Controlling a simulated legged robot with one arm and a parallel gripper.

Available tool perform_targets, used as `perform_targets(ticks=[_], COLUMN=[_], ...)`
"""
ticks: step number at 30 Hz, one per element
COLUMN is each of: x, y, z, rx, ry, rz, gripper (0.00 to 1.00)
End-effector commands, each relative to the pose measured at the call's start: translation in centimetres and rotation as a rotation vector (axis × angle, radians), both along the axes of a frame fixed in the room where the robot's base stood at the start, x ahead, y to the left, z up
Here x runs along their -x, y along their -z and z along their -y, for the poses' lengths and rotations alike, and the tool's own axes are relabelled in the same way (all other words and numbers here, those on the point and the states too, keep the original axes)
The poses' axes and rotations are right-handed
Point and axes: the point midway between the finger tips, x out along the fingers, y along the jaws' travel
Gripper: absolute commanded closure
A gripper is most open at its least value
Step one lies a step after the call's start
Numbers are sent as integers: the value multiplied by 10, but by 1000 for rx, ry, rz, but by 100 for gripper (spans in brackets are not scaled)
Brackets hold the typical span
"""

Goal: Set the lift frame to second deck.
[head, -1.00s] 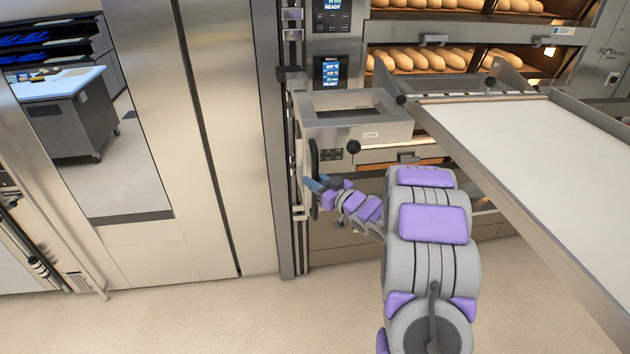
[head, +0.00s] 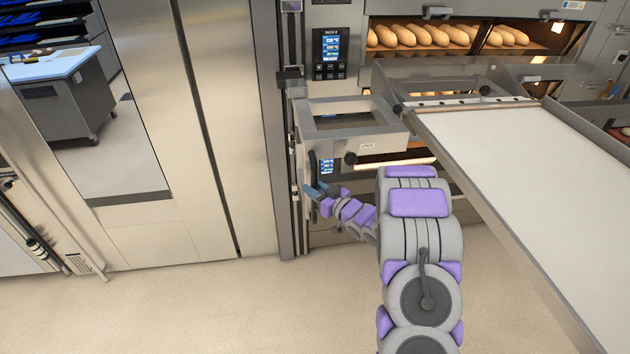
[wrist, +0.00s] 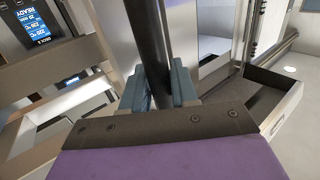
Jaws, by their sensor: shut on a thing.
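The lift frame (head: 340,140) is a grey metal frame in front of the left side of the deck ovens, joined to the long loader board (head: 500,150). A dark upright handle (head: 312,165) is at its left side. My gripper (head: 318,190) is shut on this handle near its lower part. In the wrist view my blue-grey fingers (wrist: 160,88) clasp the dark bar (wrist: 150,35) from both sides. A black knob (head: 350,158) sits on the frame's front, beside a small label that seems to read LOCK.
The upper oven deck (head: 450,35) holds several loaves behind its glass. A lit control panel (head: 330,53) is above the frame, and another (head: 326,166) shows behind the handle. A steel cabinet wall (head: 220,120) is at left. The floor (head: 220,300) in front is clear.

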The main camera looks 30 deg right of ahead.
Motion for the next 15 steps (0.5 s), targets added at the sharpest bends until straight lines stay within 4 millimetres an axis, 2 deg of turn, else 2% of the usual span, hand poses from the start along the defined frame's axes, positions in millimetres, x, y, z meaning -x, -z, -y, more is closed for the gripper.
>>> perform_targets(ticks=[1,6,7,12,15], x=[-3,-2,-2,-4,-4], y=[-16,-19,-19,-15,-14], z=[4,5,6,6,5], rx=[3,3,3,1,2], ry=[9,10,10,8,8], rz=[31,37,37,29,28], gripper=[100,100,70,54,54])
